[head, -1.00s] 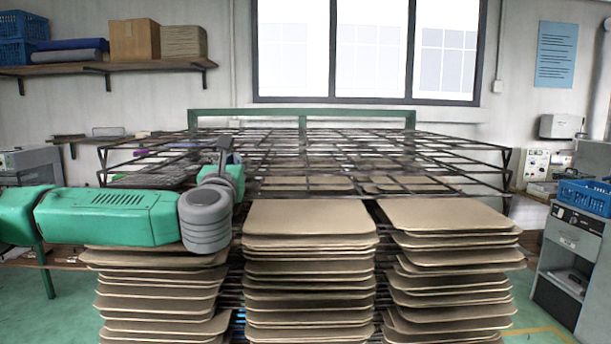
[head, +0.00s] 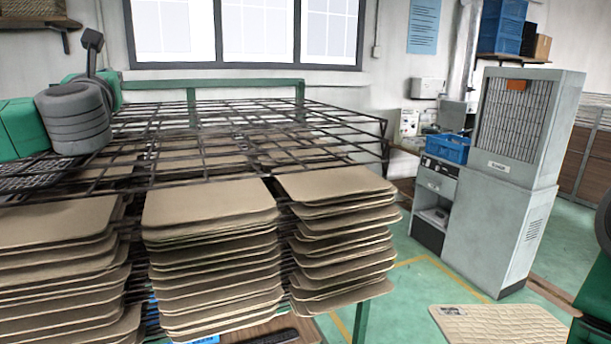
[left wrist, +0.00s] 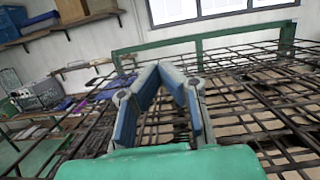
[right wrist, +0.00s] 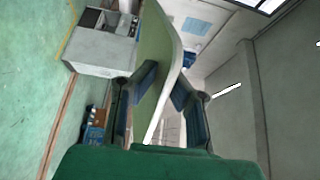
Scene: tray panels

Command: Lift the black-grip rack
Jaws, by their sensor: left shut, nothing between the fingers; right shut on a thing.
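The dark wire rack (head: 330,126) is a stack of open rod grids above piles of tan panels. It also fills the left wrist view (left wrist: 245,95). I cannot tell which part is the black-grip rack. A black bar (head: 275,337) lies on brown wood at the bottom edge. My left gripper (left wrist: 158,68) is shut and empty over the grids, fingertips together; in the head view it is mostly hidden behind my wrist. My right gripper (right wrist: 158,85) is shut on a thin pale-green panel (right wrist: 152,45), seen nearly edge-on; its fingers are outside the head view.
Tan panels (head: 215,198) stand in piles below the grids. A quilted tan panel (head: 500,326) with a small label shows at lower right. A grey cabinet (head: 500,205) and a blue crate (head: 447,148) stand to the right. Green floor (head: 410,300) lies open between.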

